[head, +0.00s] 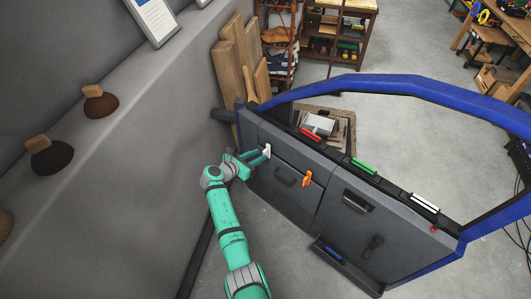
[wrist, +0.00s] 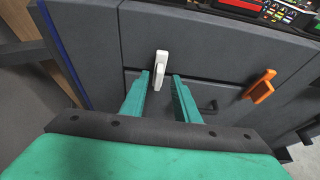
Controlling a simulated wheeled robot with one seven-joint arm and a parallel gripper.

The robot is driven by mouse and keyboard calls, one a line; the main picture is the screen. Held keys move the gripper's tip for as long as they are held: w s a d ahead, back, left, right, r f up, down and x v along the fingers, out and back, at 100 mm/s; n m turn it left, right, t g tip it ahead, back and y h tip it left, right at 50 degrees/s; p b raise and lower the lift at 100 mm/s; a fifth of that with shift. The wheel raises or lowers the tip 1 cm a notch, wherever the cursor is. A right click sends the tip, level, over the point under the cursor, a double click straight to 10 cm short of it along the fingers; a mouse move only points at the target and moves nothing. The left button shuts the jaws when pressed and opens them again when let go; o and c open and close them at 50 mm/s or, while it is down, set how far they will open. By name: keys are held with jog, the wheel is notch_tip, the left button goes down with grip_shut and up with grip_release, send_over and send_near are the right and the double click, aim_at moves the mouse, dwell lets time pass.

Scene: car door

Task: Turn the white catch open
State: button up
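The white catch (head: 267,150) is a small handle on the grey inner panel of the car door (head: 340,188), near the door's left end. In the wrist view the white catch (wrist: 162,62) stands roughly upright, slightly tilted. My gripper (head: 262,157) is at the catch in the head view. In the wrist view my gripper (wrist: 165,76) is open, with one green finger on each side of the catch's lower part. A gap shows between the fingers and the catch; I cannot tell whether either touches it.
An orange catch (head: 307,178) sits to the right on the same panel, also in the wrist view (wrist: 260,86). Red, green and white pieces line the door's top edge. A grey wall (head: 150,90) is close on the left, and wooden boards (head: 232,75) lean behind the door.

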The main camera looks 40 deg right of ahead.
aim_at(265, 152)
jog(key=shift+x, duration=2.8)
jog(key=shift+w, duration=0.1)
grip_shut()
